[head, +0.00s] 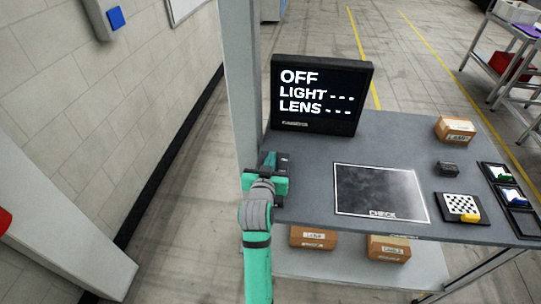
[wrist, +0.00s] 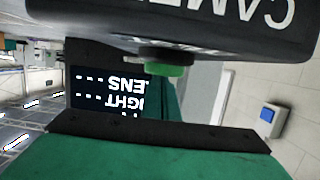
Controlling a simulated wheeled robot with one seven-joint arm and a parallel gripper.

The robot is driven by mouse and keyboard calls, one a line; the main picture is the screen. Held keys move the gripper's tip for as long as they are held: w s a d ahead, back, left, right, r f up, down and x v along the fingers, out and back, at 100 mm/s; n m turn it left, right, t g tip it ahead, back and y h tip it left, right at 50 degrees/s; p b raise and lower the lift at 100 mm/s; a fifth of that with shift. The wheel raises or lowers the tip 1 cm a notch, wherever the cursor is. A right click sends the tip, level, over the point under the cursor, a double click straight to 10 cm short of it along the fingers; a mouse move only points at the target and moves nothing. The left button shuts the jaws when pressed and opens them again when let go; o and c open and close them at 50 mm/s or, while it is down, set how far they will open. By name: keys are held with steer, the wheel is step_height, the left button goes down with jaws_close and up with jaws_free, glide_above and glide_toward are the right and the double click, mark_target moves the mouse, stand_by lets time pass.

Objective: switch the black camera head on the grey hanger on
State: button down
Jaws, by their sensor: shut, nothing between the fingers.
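The black camera head (wrist: 190,28) fills the top of the wrist view, very close, with part of its white lettering upside down. A round green button-like part (wrist: 167,70) on a dark collar sticks out from its edge towards my gripper. My gripper (head: 272,170) is at the left edge of the table in the head view, by a small dark block that I cannot tell apart from it clearly. It is shut and empty. I cannot tell whether it touches the green part. The grey hanger cannot be made out. The black screen (head: 320,95) reads OFF, with dashes after LIGHT and LENS.
The grey table (head: 305,205) carries a dark CHECK plate (head: 380,192), a checkered block (head: 457,206), a small dark part (head: 446,168), a cardboard box (head: 455,130) and a black tray (head: 506,197). Boxes stand on the lower shelf. A grey post (head: 240,80) rises beside the screen.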

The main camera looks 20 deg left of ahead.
steer(key=shift+f, duration=0.25)
steer(key=shift+w+f, duration=0.1)
steer(key=shift+f, duration=0.05)
stand_by(0.4)
steer(key=r, duration=0.4)
steer(key=shift+w+r, duration=0.2)
steer(key=shift+w, duration=0.2)
steer(key=v, duration=0.4)
steer(key=r+v, duration=0.1)
steer(key=v, duration=0.3)
steer(key=shift+s+r, duration=0.1)
steer(key=shift+r, duration=0.1)
steer(key=shift+s+d+r, duration=0.2)
steer(key=shift+s+r, duration=0.05)
steer(key=shift+s, duration=0.3)
steer(key=shift+s+a, duration=0.1)
